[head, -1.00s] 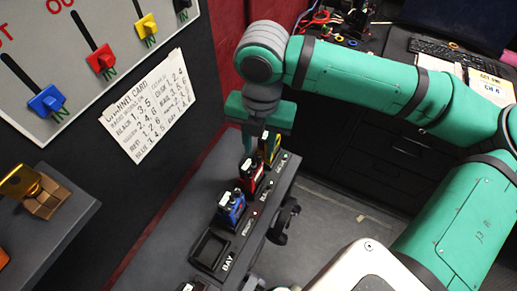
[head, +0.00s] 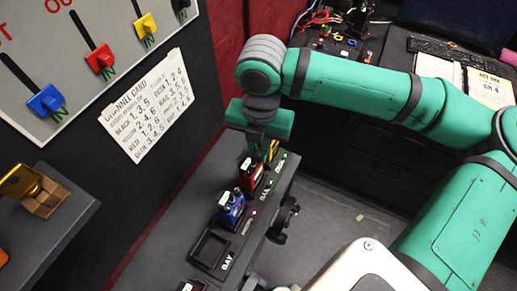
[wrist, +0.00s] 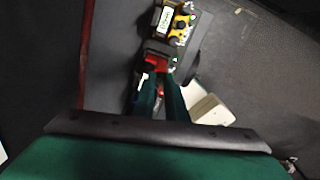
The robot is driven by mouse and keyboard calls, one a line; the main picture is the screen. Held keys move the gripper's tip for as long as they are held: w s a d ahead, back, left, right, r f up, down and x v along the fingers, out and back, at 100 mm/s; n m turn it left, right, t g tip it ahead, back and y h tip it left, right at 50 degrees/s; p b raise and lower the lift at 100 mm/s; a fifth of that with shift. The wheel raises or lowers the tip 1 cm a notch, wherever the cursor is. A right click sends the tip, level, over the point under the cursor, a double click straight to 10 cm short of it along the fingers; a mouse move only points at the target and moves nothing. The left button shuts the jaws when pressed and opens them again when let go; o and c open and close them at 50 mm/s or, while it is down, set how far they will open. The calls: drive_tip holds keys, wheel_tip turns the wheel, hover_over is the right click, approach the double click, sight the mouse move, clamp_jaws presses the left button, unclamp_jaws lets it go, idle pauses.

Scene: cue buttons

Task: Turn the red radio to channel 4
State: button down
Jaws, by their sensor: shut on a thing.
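The red radio (head: 252,176) stands in the middle of a row on the dark bench, between the blue radio (head: 231,209) and the yellow radio (head: 272,150). My gripper (head: 262,152) points down over the red radio's far end. In the wrist view my gripper's fingers (wrist: 158,80) are close together on the red radio (wrist: 157,62), which they partly hide. The exact part gripped, and the dial setting, are not readable. The yellow radio (wrist: 179,22) shows just beyond the fingertips.
A channel card (head: 151,105) with handwritten-style rows hangs on the wall at left. A panel of coloured sliders (head: 88,50) is above it. An empty bay (head: 209,249) is at the bench's near end. A gold object (head: 35,190) sits on a side shelf.

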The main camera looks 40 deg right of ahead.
sight(259, 156)
drive_tip(key=m, duration=0.3)
drive_tip(key=shift+a+m, duration=0.1)
drive_tip(key=shift+m, duration=2.2)
drive_tip(key=c, duration=1.8)
unclamp_jaws()
drive_tip(key=shift+o, duration=0.2)
wheel_tip(259, 156, up, 11)
